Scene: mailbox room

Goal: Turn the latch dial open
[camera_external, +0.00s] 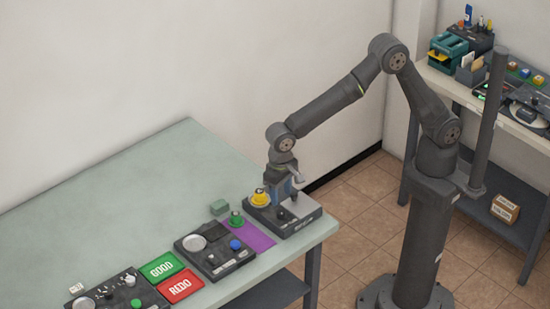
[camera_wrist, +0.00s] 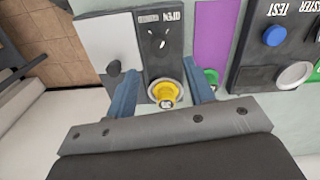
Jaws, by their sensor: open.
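A dark latch box (camera_external: 297,222) stands near the right end of the table and carries a yellow dial (camera_external: 260,198); I cannot read which control is the latch dial. In the wrist view the yellow dial (camera_wrist: 167,92) appears between my two blue fingers, with a gap on each side. A dark knob (camera_wrist: 114,72) on a pale plate (camera_wrist: 104,40) lies just left of the left finger. My gripper (camera_external: 283,186) is open and empty, pointing down over the box. The depth of its fingertips relative to the dial is unclear.
A purple mat (camera_external: 252,237), a green button (camera_external: 236,218) and a panel with a blue button (camera_external: 235,245) lie beside the box. GOOD (camera_external: 162,269) and REDO (camera_external: 181,286) plates sit further left. A shelf (camera_external: 520,128) stands at right.

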